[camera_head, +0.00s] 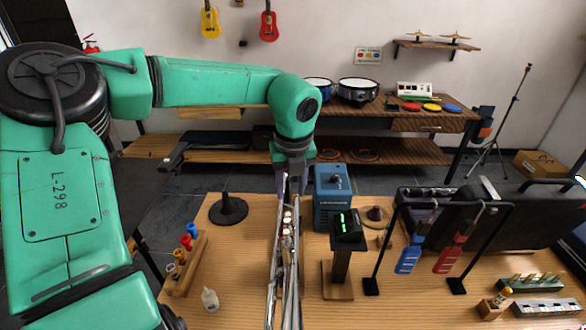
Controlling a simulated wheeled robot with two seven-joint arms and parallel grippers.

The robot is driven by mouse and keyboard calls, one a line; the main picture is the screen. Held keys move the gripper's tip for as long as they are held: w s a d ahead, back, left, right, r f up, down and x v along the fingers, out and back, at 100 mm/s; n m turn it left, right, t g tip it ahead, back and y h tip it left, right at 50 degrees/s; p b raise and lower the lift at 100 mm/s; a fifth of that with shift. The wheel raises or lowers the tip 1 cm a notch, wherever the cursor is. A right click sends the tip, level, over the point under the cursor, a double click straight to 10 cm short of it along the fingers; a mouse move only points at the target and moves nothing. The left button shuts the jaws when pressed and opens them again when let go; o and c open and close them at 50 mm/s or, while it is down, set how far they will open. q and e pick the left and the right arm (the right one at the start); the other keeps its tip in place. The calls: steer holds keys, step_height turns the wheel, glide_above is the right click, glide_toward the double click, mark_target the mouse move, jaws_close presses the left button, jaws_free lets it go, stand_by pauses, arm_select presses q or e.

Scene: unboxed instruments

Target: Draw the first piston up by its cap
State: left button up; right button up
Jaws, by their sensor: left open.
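My left gripper (292,193) reaches in from above at the far middle of the wooden table, with its fingers pointing down and spread apart. Directly below it is a long silvery brass-type instrument (284,265), seen nearly end-on, with narrow tubes running toward the front edge. Small red and pale parts (288,222) show near its top, just under the fingers. They may be the piston caps, but they are too small to tell apart. I cannot tell whether the fingers touch any cap. My right gripper is not in view.
A blue box (333,195) and a black stand with a green display (347,226) are close on the right. A black rack (440,200) holds blue and red tools.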

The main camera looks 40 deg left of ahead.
mark_target(289, 216)
arm_select(q)
steer(key=shift+s+d+f+b, duration=0.3)
steer(key=shift+s+f+b, duration=0.35)
steer(key=shift+s+f, duration=0.15)
steer(key=f, duration=0.1)
steer(key=w+f+b, duration=0.1)
steer(key=a+f+b, duration=0.1)
steer(key=f, duration=0.1)
steer(key=shift+w, duration=0.2)
step_height(289, 216, down, 3)
steer(key=b, duration=0.3)
steer(key=shift+a+r, duration=0.1)
steer(key=shift+r, duration=0.05)
steer(key=shift+w+a+f+b, duration=0.15)
steer(key=shift+f+b, duration=0.3)
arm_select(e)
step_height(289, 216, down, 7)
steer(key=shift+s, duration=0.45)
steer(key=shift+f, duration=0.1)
